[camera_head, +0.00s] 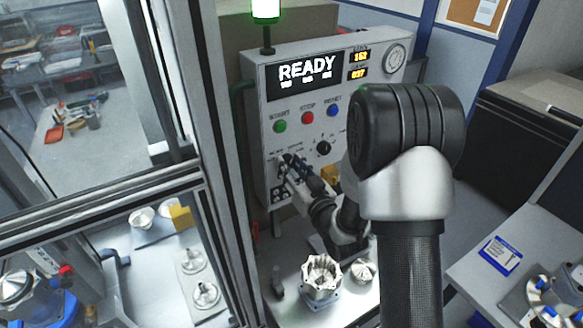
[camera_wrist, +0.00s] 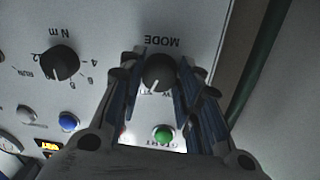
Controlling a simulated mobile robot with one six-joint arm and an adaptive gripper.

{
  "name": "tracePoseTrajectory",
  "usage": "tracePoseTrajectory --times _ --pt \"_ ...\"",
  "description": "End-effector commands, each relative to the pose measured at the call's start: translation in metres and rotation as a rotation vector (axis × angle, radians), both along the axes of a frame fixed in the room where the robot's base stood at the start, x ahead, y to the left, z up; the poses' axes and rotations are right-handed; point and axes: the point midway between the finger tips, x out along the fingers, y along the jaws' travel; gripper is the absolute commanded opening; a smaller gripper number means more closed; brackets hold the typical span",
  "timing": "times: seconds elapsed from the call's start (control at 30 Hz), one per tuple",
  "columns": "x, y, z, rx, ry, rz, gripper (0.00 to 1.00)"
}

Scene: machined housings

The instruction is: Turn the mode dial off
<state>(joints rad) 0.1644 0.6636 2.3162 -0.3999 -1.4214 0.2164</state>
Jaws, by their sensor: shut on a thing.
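The mode dial (camera_wrist: 158,71) is a round black knob with a white pointer line, under the upside-down word MODE in the wrist view. Its pointer slants down and slightly left there. My gripper (camera_wrist: 160,78) has one finger on each side of the dial and is shut on it. In the head view my gripper (camera_head: 289,165) reaches the lower left of the grey control panel (camera_head: 285,125) and hides the dial. The position labels around the dial are mostly covered or too small to read.
A second black dial, marked N m (camera_wrist: 60,63), sits left of the mode dial in the wrist view. A green button (camera_wrist: 163,134) and a blue button (camera_wrist: 68,121) are close by. The panel display (camera_head: 307,76) reads READY. Machined housings (camera_head: 322,277) stand below my arm.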

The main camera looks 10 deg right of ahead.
Motion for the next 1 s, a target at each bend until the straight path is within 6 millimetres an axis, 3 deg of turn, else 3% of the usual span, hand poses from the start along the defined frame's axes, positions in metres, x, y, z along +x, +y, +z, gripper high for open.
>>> tracePoseTrajectory --times 0.27,0.67,1.0 --pt "-0.0001 0.0002 0.0001 0.0 0.0 0.0 0.08" --pt "0.0002 0.0 -0.003 -0.075 -0.028 0.0 0.08" --pt "0.0004 -0.0007 -0.0071 -0.33 -0.115 -0.001 0.08"
